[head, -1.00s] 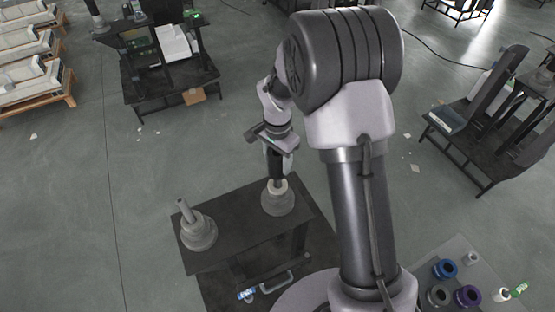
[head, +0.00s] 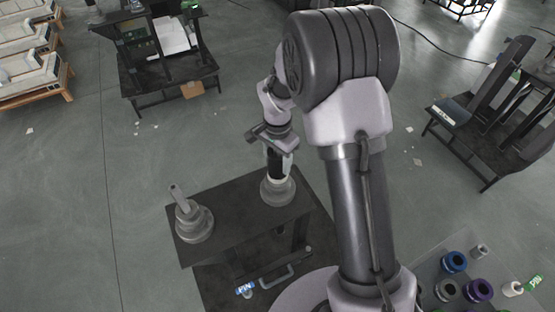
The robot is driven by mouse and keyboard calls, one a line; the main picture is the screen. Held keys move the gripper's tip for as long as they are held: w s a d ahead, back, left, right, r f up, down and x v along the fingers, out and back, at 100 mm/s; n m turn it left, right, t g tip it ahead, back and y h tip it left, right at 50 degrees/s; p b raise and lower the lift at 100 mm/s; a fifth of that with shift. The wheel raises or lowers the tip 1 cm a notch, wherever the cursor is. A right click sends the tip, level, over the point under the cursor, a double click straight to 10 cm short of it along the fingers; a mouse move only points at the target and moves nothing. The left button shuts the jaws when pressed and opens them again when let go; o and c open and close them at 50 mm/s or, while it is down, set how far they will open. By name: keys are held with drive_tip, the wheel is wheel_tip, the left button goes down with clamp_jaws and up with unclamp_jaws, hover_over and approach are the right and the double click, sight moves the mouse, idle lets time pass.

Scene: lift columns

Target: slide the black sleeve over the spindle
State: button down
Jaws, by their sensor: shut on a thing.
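My gripper (head: 280,158) points down over the right-hand grey stepped base (head: 278,191) on a dark table. It is shut on the black sleeve (head: 274,163), which shows as a dark upright piece between the fingers. The sleeve's lower end is close above or at the top of that base; I cannot tell whether it is around a spindle there, as the post is hidden. A second grey stepped base (head: 194,223) stands on the left of the table, with a bare spindle (head: 178,198) that looks tilted in the picture.
The dark table (head: 235,220) is bare between the two bases. A blue-and-white item (head: 245,290) lies below its front edge. Blue (head: 453,262), purple (head: 479,290) and grey rings lie on a tray at the lower right. Dark workstations stand farther off, with open floor between.

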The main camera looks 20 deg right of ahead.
drive_tip(key=c, duration=0.5)
unclamp_jaws()
wheel_tip(320, 180, up, 18)
drive_tip(key=p, duration=0.3)
drive_tip(key=shift+f, duration=0.25)
drive_tip(key=s+a+f+n+t+y+b, duration=0.1)
drive_tip(key=s+a+f+n+t+b, duration=0.1)
drive_tip(key=s+b, duration=0.7)
drive_tip(key=s+a+f+n+t+y+b, duration=0.1)
drive_tip(key=s+f+n+t+b, duration=0.2)
drive_tip(key=s+f+b, duration=0.4)
drive_tip(key=s+n+b, duration=0.1)
drive_tip(key=s+b, duration=0.2)
drive_tip(key=s, duration=0.5)
drive_tip(key=shift+s+a+n+t, duration=0.15)
drive_tip(key=shift+a+n+t, duration=0.25)
